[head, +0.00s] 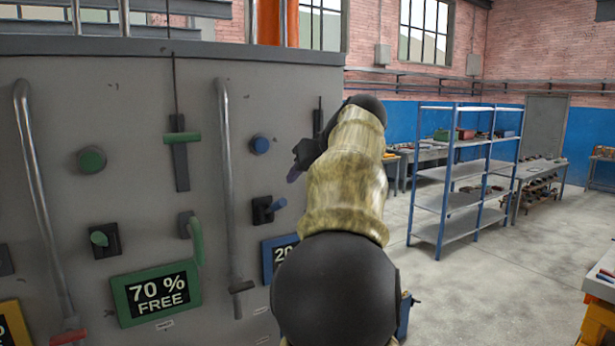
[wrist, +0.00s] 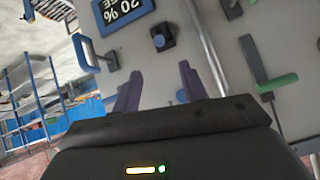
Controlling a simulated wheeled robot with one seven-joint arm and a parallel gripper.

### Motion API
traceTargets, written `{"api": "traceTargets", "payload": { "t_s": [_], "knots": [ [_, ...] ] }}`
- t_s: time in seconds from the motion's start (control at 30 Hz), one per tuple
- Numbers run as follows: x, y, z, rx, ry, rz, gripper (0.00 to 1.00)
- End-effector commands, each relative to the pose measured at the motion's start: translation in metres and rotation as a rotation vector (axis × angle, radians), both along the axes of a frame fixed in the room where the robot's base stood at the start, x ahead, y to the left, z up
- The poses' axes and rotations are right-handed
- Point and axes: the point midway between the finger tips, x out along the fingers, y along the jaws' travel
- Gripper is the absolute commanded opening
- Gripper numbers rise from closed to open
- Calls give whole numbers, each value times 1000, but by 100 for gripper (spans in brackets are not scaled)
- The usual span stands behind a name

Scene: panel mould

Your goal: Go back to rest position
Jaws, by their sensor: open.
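My gripper (head: 300,158) is in front of the right part of the grey panel (head: 90,105), partly hidden behind my arm in the head view. In the wrist view, its two purple fingers (wrist: 160,90) are spread apart with nothing between them. The blue round button (head: 259,145) shows just left of my gripper. The blue toggle switch (head: 265,210) lies below it and also shows in the wrist view (wrist: 160,38). A blue-framed display (head: 276,253) reading "20" is partly covered by my arm.
Green controls are further left: a round button (head: 92,160), a slider (head: 183,138), and a display (head: 156,293) reading "70 % FREE". Metal rails (head: 228,180) stand out from the panel. A blue shelf rack (head: 450,170) is to the right, with open floor before it.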

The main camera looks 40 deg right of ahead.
Motion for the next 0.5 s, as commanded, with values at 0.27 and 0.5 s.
{"api": "traceTargets", "payload": {
  "t_s": [0.27,0.5],
  "knots": [
    [-1,-1,0,0,-1,-2,43],
    [5,3,-4,-2,-24,22,43]
  ]
}}
